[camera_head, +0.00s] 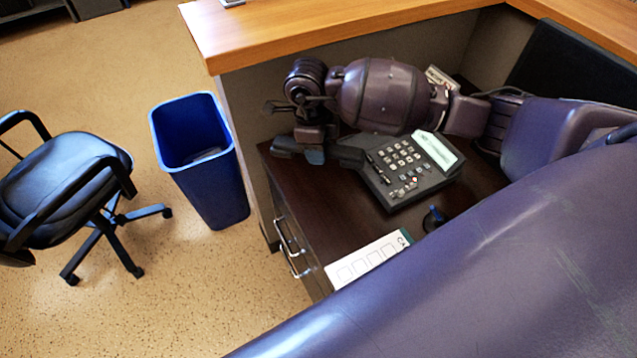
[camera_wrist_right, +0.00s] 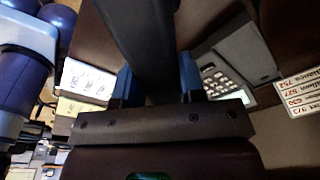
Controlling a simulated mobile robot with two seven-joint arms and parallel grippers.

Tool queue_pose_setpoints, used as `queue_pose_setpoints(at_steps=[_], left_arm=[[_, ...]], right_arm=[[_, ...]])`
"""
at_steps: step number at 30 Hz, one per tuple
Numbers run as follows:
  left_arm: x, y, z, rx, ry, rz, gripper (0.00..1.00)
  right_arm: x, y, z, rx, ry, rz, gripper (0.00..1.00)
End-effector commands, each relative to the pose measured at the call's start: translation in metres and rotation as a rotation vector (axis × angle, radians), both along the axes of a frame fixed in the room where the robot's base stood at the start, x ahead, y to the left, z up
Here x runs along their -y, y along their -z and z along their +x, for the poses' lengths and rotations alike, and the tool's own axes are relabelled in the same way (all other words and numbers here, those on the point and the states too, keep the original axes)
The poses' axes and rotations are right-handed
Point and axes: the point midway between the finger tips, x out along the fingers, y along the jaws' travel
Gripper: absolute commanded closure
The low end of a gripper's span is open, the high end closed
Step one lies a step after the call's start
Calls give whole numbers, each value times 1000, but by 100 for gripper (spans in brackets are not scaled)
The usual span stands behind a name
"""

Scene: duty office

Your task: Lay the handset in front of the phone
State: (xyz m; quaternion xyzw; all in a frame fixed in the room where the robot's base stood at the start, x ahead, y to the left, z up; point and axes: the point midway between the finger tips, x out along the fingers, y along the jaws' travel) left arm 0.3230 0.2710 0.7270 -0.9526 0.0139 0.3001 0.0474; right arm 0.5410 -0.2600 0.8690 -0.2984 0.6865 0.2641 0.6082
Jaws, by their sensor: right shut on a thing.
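The phone (camera_head: 408,172) is a dark desk set with pale keys and a light label panel, lying on the dark brown desk. Its keypad side also shows in the wrist view (camera_wrist_right: 228,68), right of my fingers. My right gripper (camera_head: 315,154) is at the phone's left side, near the desk's left edge. Its blue-padded fingers are shut on the dark handset (camera_head: 347,155), which shows as a dark bar between the pads in the wrist view (camera_wrist_right: 146,40). The handset looks raised, but its exact height is unclear. My left gripper is not in view.
A white card (camera_head: 365,262) lies near the desk's front edge, and a small dark blue item (camera_head: 433,218) is by the phone. The desk (camera_head: 330,215) is bare between card and phone. A blue bin (camera_head: 205,160) and chair (camera_head: 70,185) stand left.

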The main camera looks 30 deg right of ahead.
Motion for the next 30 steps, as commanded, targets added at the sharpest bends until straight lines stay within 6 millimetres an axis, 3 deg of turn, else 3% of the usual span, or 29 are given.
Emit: queue_pose_setpoints(at_steps=[9, 16, 25, 30], left_arm=[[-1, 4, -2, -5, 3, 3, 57], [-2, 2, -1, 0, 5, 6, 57], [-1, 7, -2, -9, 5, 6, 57], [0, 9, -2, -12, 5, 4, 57]], right_arm=[[1, -1, -1, -1, 275, 1, 91], [1, 1, -1, -1, 351, 0, 91], [1, 42, -2, -6, 357, 0, 91], [1, 54, -1, -1, 355, 1, 91]])
